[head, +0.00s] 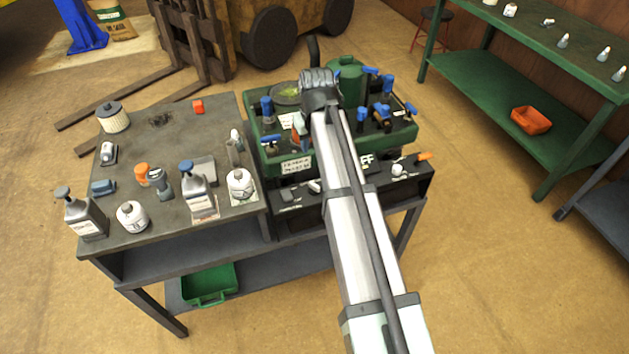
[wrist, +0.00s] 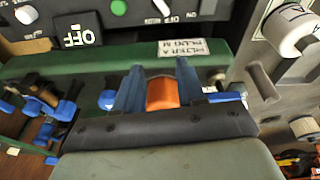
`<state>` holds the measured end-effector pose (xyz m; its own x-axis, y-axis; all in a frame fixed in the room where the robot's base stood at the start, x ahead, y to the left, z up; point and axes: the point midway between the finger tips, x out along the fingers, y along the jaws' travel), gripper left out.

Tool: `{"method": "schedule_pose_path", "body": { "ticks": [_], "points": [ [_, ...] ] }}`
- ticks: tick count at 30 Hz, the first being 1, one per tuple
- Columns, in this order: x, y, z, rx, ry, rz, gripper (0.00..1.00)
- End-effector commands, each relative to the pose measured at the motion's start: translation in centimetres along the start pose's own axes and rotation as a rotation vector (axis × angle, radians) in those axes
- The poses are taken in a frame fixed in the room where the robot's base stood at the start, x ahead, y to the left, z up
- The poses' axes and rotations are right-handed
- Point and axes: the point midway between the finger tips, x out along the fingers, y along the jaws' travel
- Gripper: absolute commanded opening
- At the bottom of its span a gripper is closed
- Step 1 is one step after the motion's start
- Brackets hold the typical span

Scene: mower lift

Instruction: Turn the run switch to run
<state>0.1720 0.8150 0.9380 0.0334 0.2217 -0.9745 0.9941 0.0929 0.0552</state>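The front panel with white switches (head: 305,197) lies along the front of the green tray. A white knob (wrist: 26,14) sits on it at the upper left of the wrist view, near the black plate reading OFF (wrist: 72,37). I cannot tell surely which switch is the run switch. A second white knob (wrist: 160,6) and a green button (wrist: 118,7) show at the top edge. My gripper (wrist: 160,75) is over the tray, apart from the panel. Its blue fingers stand apart with an orange piece (wrist: 162,93) between them; I cannot tell if they grip it.
The green tray (head: 290,163) holds several blue-handled tools around my gripper. The bench (head: 150,215) at left carries bottles, white canisters and small parts. A black-and-orange handle (head: 423,156) sits at the panel's right end. The space in front of the panel is mostly clear apart from my arm.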

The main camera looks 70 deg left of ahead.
Motion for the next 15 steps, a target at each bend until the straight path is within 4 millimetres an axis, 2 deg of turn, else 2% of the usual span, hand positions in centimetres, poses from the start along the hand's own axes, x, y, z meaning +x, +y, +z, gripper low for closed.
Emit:
{"method": "schedule_pose_path", "body": {
  "ticks": [1,2,9,15],
  "points": [
    [0.3,0.3,-1.3,-0.047,-0.038,-0.011,0.39],
    [0.4,0.4,-1.4,-0.081,-0.061,-0.018,0.39],
    [0.1,-0.2,1.0,-0.307,-0.184,-0.078,0.39],
    [0.1,-0.3,1.6,-0.411,-0.207,-0.101,0.39]
  ]
}}
